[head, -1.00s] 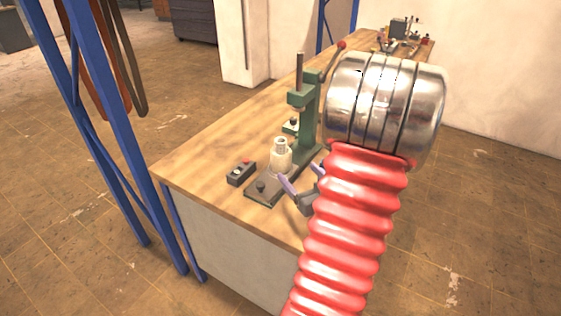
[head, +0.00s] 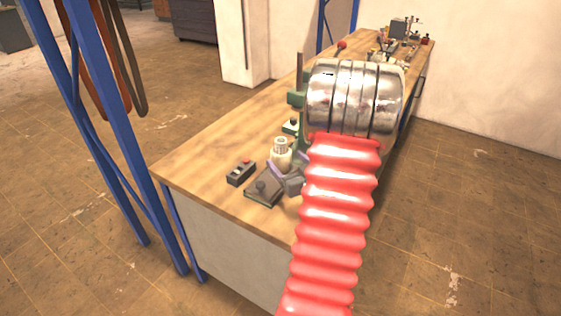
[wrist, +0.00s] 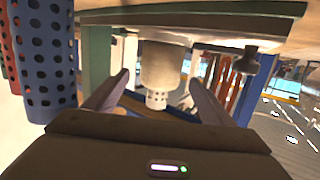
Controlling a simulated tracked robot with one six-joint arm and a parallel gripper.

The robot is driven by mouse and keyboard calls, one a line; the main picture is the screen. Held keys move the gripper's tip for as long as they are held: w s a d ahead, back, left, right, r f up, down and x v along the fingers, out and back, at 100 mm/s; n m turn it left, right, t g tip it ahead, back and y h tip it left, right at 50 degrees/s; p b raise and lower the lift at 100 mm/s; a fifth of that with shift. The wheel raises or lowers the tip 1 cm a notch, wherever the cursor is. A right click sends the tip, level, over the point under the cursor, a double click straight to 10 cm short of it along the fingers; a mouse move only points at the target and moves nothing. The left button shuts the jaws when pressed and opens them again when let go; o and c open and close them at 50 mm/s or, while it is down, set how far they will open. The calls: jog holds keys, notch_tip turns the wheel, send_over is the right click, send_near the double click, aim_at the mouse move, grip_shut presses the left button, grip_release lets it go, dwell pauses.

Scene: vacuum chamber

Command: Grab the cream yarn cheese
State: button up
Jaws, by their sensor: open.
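The cream yarn cheese (head: 281,156) stands upright on the dark base of a green drill press, near the front end of the bench in the head view. My gripper (head: 279,170) is open just in front of it, with a purple finger showing beside the cheese's lower part. My red arm hides part of the gripper and press. In the wrist view, which is upside down, the cheese (wrist: 161,65) appears between the two spread fingers of my gripper (wrist: 158,78). I cannot tell whether the fingers touch it.
A small control box (head: 241,172) with a red button sits left of the press base (head: 264,189). The green press column (head: 297,100) rises behind the cheese. In the wrist view, a blue perforated cylinder (wrist: 43,55) is at left. The bench's left side is clear.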

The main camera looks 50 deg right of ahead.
jog(key=shift+w, duration=0.1)
jog(key=shift+x, duration=2.5)
jog(key=shift+f, duration=0.2)
jog(key=shift+c, duration=0.7)
jog(key=c, duration=1.1)
jog(key=shift+r, duration=0.1)
jog(key=shift+r, duration=5)
